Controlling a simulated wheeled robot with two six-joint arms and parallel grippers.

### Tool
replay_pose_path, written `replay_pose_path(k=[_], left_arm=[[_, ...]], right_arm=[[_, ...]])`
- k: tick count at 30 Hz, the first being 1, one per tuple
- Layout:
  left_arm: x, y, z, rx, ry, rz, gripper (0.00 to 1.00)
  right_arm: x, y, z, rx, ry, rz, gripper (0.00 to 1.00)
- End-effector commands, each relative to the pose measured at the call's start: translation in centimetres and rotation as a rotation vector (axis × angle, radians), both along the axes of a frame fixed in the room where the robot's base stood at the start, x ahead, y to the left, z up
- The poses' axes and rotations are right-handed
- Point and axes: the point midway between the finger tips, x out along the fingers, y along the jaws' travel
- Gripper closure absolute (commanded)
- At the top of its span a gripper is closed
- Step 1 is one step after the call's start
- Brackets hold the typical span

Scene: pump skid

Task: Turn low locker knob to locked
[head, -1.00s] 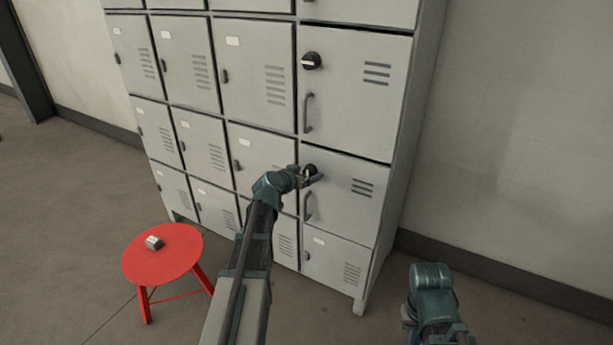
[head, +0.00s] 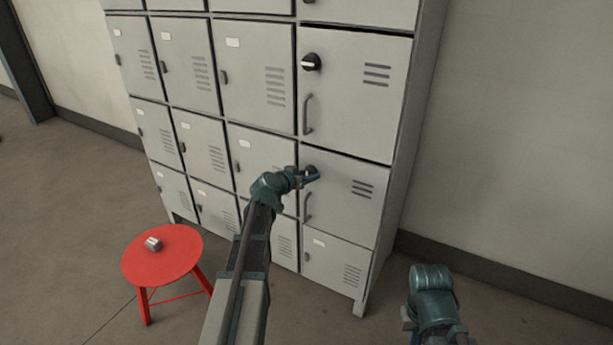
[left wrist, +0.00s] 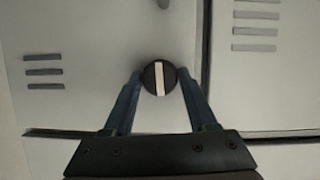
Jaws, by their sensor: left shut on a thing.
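The low locker knob (head: 310,169) is a round black knob on the low door (head: 345,205), above that door's handle. My left gripper (head: 313,177) is at this knob and hides much of it in the head view. In the left wrist view the knob (left wrist: 159,77) sits between the two fingertips of my left gripper (left wrist: 160,75), which is shut on it. Its white bar runs upright in that view, roughly in line with the handle. My right gripper (head: 408,322) is low at the right, away from the lockers; its jaws do not show clearly.
The upper door (head: 350,110) has a similar black knob (head: 311,62) with its white mark lying about level, and a handle (head: 308,113). A red stool (head: 165,262) with a small metal piece (head: 153,244) on it stands at left. Floor right of the lockers is clear.

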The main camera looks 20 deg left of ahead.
Motion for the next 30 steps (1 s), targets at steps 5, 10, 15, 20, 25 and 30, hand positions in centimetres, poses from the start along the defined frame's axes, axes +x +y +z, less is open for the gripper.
replay_pose_path(k=[5,10,15,20,25,30], left_arm=[[0.1,0.2,-0.2,-0.131,0.011,0.0,0.98],[0.1,0.3,-0.3,-0.291,0.024,-0.001,0.98],[0.1,0.4,-0.4,-0.452,0.038,-0.001,0.98],[0.1,0.5,-0.6,-0.604,0.052,-0.001,0.98],[0.1,0.5,-0.7,-0.765,0.065,-0.002,0.98],[0.1,0.6,-0.8,-0.926,0.079,-0.002,0.98]], right_arm=[[0.0,0.0,-0.4,-0.001,0.0,0.0,1.0],[0.0,0.0,-0.9,-0.001,0.0,0.0,1.0],[0.0,0.0,-1.6,-0.003,-0.001,0.001,1.0],[0.0,-0.1,-2.4,-0.004,-0.001,0.001,1.0],[0.0,-0.1,-3.5,-0.006,-0.002,0.002,1.0],[0.1,-0.2,-4.6,-0.008,-0.002,0.002,1.0]])
